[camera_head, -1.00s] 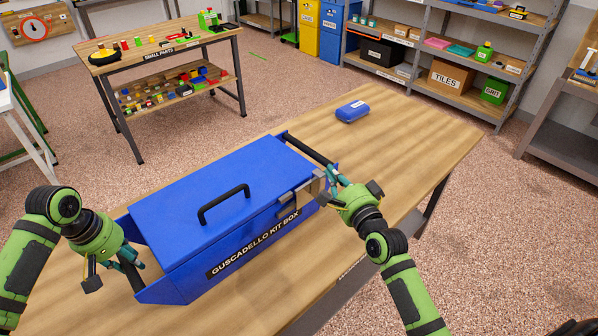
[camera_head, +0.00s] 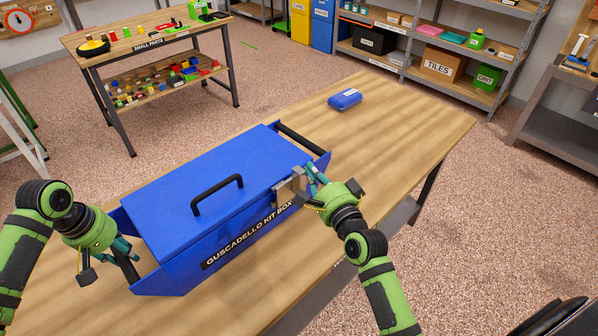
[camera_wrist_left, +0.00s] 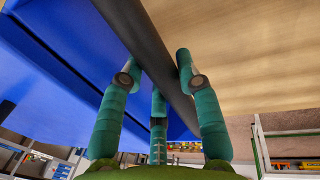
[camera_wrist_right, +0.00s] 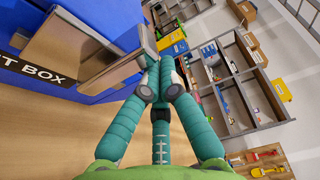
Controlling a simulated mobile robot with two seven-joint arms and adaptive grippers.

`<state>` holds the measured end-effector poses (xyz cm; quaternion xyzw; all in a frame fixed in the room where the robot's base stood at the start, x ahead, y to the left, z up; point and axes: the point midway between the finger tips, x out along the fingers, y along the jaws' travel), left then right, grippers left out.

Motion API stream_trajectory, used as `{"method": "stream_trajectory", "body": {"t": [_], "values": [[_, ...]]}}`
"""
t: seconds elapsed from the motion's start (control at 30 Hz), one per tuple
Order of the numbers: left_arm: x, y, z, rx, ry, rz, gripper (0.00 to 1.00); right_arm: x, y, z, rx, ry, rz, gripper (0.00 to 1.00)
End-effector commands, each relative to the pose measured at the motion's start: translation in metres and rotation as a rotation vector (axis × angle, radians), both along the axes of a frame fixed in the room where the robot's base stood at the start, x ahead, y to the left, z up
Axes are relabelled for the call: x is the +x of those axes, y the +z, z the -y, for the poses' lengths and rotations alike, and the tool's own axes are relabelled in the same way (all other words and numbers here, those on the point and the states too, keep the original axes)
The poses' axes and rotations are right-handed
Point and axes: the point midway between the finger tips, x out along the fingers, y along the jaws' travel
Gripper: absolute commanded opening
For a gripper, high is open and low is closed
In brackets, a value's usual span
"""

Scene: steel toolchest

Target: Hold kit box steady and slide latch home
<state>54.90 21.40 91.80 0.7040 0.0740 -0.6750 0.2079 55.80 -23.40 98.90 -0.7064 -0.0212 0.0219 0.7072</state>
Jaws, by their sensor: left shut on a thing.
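The blue kit box (camera_head: 190,245) stands on the wooden workbench with its lid down and a black handle on top. My left gripper (camera_head: 114,257) is shut on the dark bar (camera_wrist_left: 158,45) at the box's left end, with fingers on both sides of it. The metal latch (camera_head: 287,190) is on the box's front face near the right end; it also shows in the right wrist view (camera_wrist_right: 88,40). My right gripper (camera_head: 312,181) is at the latch's right side, its fingers close together. Its fingertips are by an upright metal tab (camera_wrist_right: 142,30); whether they touch is unclear.
A small blue case (camera_head: 345,99) lies farther back on the workbench (camera_head: 400,130). A small-parts table (camera_head: 150,45) and loaded shelves (camera_head: 440,65) stand in the background, well away.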

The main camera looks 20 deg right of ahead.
Motion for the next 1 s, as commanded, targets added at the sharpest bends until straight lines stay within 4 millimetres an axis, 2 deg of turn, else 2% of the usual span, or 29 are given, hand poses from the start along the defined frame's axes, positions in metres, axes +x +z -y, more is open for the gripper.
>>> {"method": "stream_trajectory", "body": {"t": [0.03,0.2,0.6,0.8,1.0], "values": [[-0.001,0.0,0.007,-0.014,-0.01,-0.001,0.0,0.003,0.001,0.003,0.0,0.005,0.001,0.0],[-0.001,0.0,0.006,-0.012,-0.011,-0.001,0.0,0.013,0.001,0.034,-0.006,-0.003,0.002,0.0],[-0.001,0.0,0.003,-0.006,-0.01,-0.002,0.0,-0.065,0.0,0.04,-0.003,-0.006,0.0,0.0],[-0.001,0.0,0.002,-0.003,-0.009,-0.002,0.0,-0.084,0.0,0.041,-0.003,-0.007,0.002,0.0],[-0.001,0.0,0.001,0.0,-0.008,-0.003,0.0,-0.088,0.001,0.042,-0.003,-0.007,0.003,0.0]]}}
